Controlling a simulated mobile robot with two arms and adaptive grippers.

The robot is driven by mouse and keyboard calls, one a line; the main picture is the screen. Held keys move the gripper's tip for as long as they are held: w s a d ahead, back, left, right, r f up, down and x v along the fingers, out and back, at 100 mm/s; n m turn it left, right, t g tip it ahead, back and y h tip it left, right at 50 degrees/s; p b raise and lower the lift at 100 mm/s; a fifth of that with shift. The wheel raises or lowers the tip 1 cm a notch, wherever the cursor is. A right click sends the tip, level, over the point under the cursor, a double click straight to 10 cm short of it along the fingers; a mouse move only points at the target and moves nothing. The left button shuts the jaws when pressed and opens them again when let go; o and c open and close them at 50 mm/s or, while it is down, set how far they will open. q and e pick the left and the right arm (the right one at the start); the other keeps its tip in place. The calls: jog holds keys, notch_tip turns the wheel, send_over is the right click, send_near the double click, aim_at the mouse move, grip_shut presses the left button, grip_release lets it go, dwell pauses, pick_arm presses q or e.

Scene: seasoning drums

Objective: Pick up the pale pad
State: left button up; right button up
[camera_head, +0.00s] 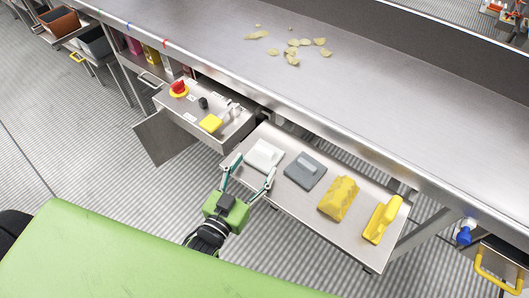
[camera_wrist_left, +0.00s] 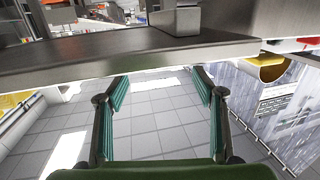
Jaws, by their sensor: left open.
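The pale pad (camera_head: 264,156), a whitish block with a raised grip on top, lies at the left end of a metal shelf (camera_head: 285,198). My left gripper (camera_head: 251,168) is open and empty at the shelf's front left edge. Its two fingertips reach toward the pad, one to its left and one at its front right, apart from it as far as I see. In the left wrist view the gripper (camera_wrist_left: 158,85) has its fingers spread over tiled floor, below a metal edge (camera_wrist_left: 110,58). I cannot make out the pale pad there. My right gripper is not in view.
Beside the pad lie a grey pad (camera_head: 306,170), a yellow sponge-like block (camera_head: 340,198) and a yellow-handled tool (camera_head: 383,219). A control panel with a red button (camera_head: 178,87) stands at left. The long steel counter (camera_head: 390,110) overhangs behind, with scattered chips (camera_head: 293,57).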

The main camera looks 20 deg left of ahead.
aim_at(263, 154)
pick_arm(q)
jog(key=shift+w+d+f+p, duration=0.1)
jog(key=shift+w+d+p, duration=0.1)
jog(key=shift+w, duration=0.95)
jog(key=shift+w+d+p, duration=0.15)
jog(key=shift+w+p, duration=0.05)
jog(key=shift+w, duration=0.9)
jog(key=shift+w+d+f+p, duration=0.1)
jog(key=shift+w+d+p, duration=0.1)
jog(key=shift+w, duration=0.95)
jog(key=shift+r, duration=0.1)
jog(key=c, duration=1.1)
